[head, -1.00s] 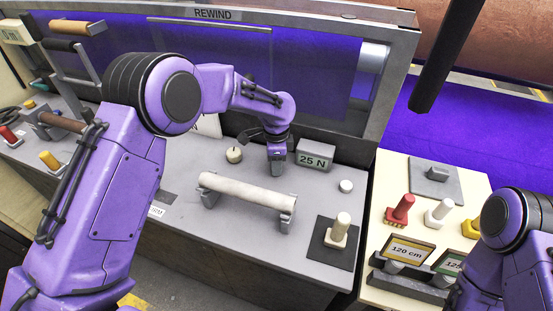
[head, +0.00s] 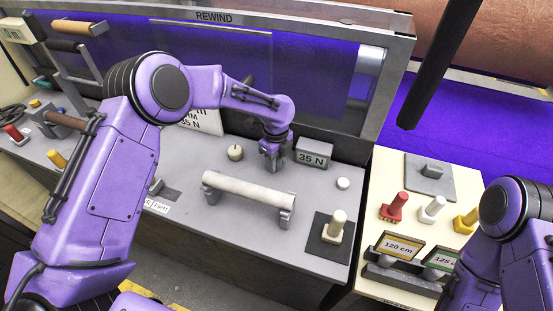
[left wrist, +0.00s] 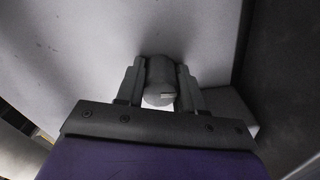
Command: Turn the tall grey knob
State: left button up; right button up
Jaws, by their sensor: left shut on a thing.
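The tall grey knob (left wrist: 160,75) shows in the left wrist view as an upright cylinder with a pale mark on its end. It stands between the two fingers of my left gripper (left wrist: 160,88), which is shut on it. The gripper mostly hides the knob there. My right arm is at the right edge; its gripper is out of view.
A short cream knob (head: 235,152) stands left of my left gripper. A white roll (head: 248,189) lies on a cradle in front. A white button (head: 343,183) and a cream-handled stamp (head: 336,225) are to the right. A panel marked REWIND (head: 214,17) rises behind.

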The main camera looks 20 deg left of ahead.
pick_arm(q)
jog(key=shift+s+d+f+m, duration=0.1)
jog(key=shift+f+m, duration=0.05)
jog(key=shift+m, duration=0.15)
dwell(0.4)
jog(key=o, duration=1)
jog(key=shift+o, duration=0.2)
jog(key=shift+r, duration=0.3)
notch_tip(320, 180, up, 7)
jog(key=shift+f+b, duration=0.1)
jog(key=shift+b, duration=0.75)
